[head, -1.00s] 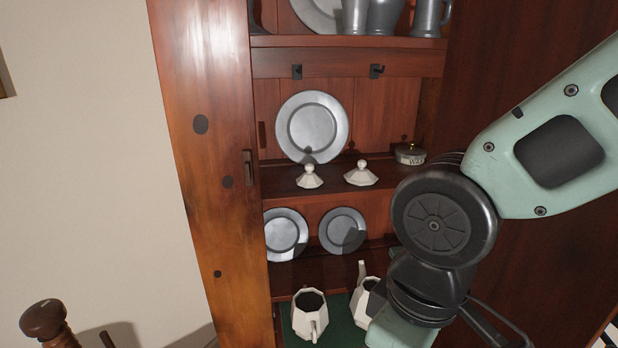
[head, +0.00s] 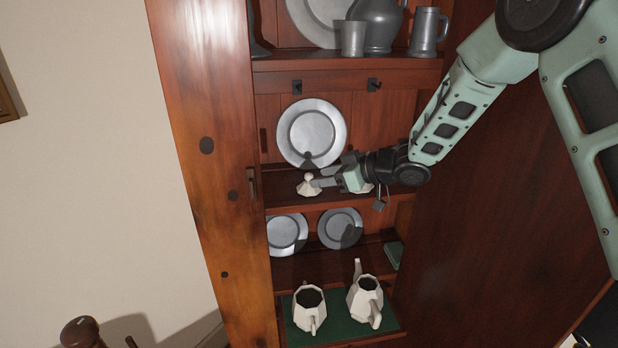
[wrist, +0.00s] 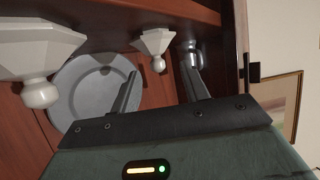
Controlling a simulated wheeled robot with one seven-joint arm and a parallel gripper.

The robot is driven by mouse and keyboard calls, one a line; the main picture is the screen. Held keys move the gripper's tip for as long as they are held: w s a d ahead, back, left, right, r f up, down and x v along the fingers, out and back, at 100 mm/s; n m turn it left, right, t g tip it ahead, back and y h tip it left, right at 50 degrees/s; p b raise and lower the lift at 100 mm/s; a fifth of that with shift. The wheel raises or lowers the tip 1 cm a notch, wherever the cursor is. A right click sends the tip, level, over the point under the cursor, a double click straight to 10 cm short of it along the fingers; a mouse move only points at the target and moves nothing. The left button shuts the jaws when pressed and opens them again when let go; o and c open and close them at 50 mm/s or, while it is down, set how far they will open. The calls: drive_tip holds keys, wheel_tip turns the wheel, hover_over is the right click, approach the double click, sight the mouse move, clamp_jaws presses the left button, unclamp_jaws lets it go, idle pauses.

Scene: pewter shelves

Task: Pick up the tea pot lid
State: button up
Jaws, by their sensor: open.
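Two white faceted teapot lids with round knobs sit on the middle shelf. The left lid (head: 309,188) shows clearly in the head view; the right lid (head: 367,187) is mostly hidden behind my gripper (head: 326,173). My gripper is open and empty, its fingers pointing left toward the left lid. In the wrist view, which is upside down, one lid (wrist: 155,40) appears between the open fingertips of my gripper (wrist: 160,70), with its knob toward them. The other lid (wrist: 38,50) looms large at the left. I cannot tell whether a finger touches the left lid.
A pewter plate (head: 311,133) leans behind the lids. Two smaller plates (head: 287,233) (head: 341,228) stand on the shelf below. Two white teapots (head: 309,309) (head: 367,300) stand on a green surface (head: 340,328). The cabinet's wooden door (head: 205,180) is at the left.

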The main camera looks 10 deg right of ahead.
sight(306, 181)
drive_tip(key=shift+w+d, duration=0.1)
drive_tip(key=shift+d, duration=0.1)
drive_tip(key=shift+w+a+f+y, duration=0.1)
drive_tip(key=shift+a+f+y, duration=0.1)
drive_tip(key=shift+y, duration=0.1)
drive_tip(key=p+x, duration=0.3)
drive_tip(key=x, duration=0.3)
drive_tip(key=shift+w+r, duration=0.1)
drive_tip(key=shift+w+a+f, duration=0.25)
drive_tip(key=shift+w+a, duration=0.05)
clamp_jaws()
